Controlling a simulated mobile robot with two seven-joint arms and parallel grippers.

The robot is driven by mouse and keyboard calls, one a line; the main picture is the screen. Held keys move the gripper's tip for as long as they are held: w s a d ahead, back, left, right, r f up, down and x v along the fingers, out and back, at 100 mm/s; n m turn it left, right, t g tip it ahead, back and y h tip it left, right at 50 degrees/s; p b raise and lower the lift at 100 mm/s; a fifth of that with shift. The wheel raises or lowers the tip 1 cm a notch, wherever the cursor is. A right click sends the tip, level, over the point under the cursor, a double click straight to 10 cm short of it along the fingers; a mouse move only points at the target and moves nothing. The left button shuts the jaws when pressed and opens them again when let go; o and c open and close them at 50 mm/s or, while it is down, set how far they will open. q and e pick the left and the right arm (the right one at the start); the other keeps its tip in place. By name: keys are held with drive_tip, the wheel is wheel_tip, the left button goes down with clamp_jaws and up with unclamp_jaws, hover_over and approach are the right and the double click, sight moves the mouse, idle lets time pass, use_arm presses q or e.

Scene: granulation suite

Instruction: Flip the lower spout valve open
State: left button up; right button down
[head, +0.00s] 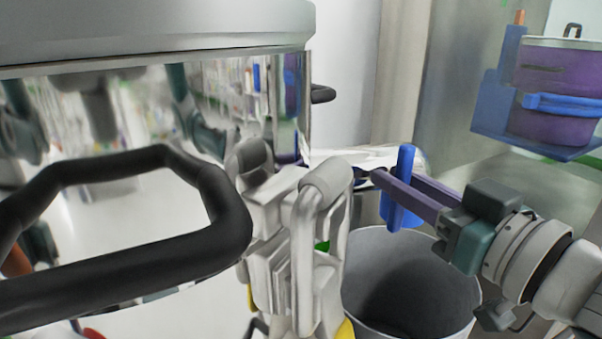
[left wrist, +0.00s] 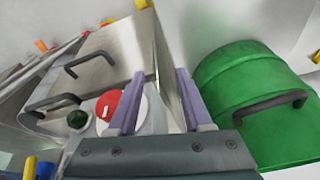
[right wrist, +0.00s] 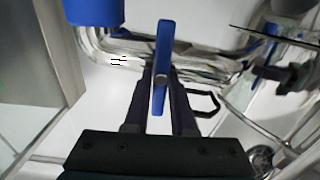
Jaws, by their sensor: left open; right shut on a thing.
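A blue valve lever (head: 406,165) stands near upright beside a steel pipe, at the right of the head view. My right gripper (head: 378,177) has its purple fingers at the lever and is shut on it. In the right wrist view the blue lever (right wrist: 163,45) runs lengthwise between the fingertips, with a round pivot at its middle. A curved steel spout pipe (right wrist: 115,50) lies behind it. My left gripper (left wrist: 158,92) is open and empty, in the left wrist view only. Whether the valve is open does not show.
A grey bin (head: 410,285) stands below the lever. A purple pot (head: 550,110) sits on a blue bracket at upper right. A black handle (head: 120,265) crosses the left foreground. A green drum (left wrist: 255,90) and a red button (left wrist: 107,103) are near my left gripper.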

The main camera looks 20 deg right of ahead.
drive_tip(key=shift+n, duration=0.3)
drive_tip(key=n+p, duration=0.1)
drive_tip(key=n, duration=0.1)
drive_tip(key=shift+a+r+n+p, duration=0.1)
drive_tip(key=shift+a+n+p, duration=0.05)
drive_tip(key=shift+n+p, duration=0.2)
drive_tip(key=n, duration=0.2)
drive_tip(key=n+p, duration=0.1)
drive_tip(key=n, duration=0.1)
drive_tip(key=shift+a+n, duration=0.2)
drive_tip(key=shift+n, duration=0.15)
drive_tip(key=n, duration=0.3)
drive_tip(key=f+n, duration=0.1)
drive_tip(key=n, duration=0.6)
drive_tip(key=shift+a+f, duration=0.15)
drive_tip(key=shift+a, duration=0.05)
drive_tip(key=c, duration=0.8)
unclamp_jaws()
drive_tip(key=shift+o, duration=0.2)
drive_tip(key=shift+s, duration=0.1)
